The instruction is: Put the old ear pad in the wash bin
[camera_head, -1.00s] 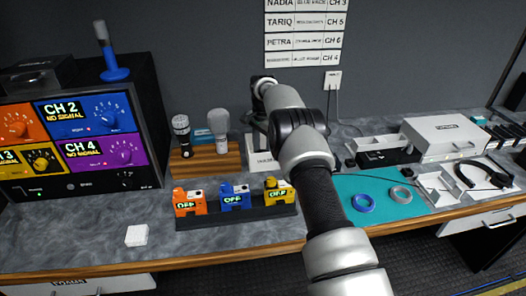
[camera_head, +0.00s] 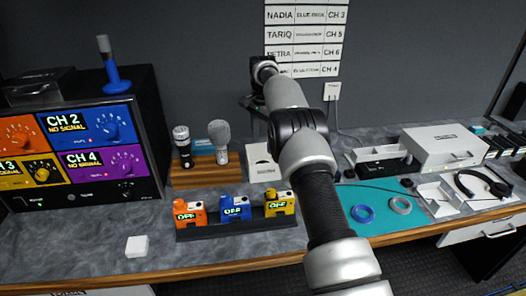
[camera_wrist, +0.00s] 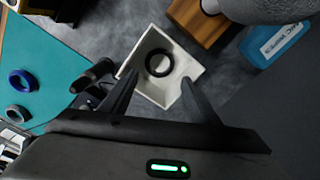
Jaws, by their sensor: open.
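The wash bin (camera_head: 262,173) is a small white square box on the counter, beside the wooden microphone block; it also shows in the wrist view (camera_wrist: 190,68). A black ring, which looks like the old ear pad (camera_wrist: 159,50), lies inside the bin on its floor. My gripper (camera_wrist: 159,80) is open and empty above the bin, its two dark fingers apart and clear of the ring. In the head view the arm's end is up near the wall, and the fingers are hard to make out.
A blue ring (camera_head: 362,214) and a grey ring (camera_head: 401,205) lie on the teal mat (camera_head: 382,228). A headset (camera_head: 484,184) lies at the right. Two microphones stand in the wooden block (camera_head: 205,178). Several coloured packs (camera_head: 236,208) sit in a dark rack in front.

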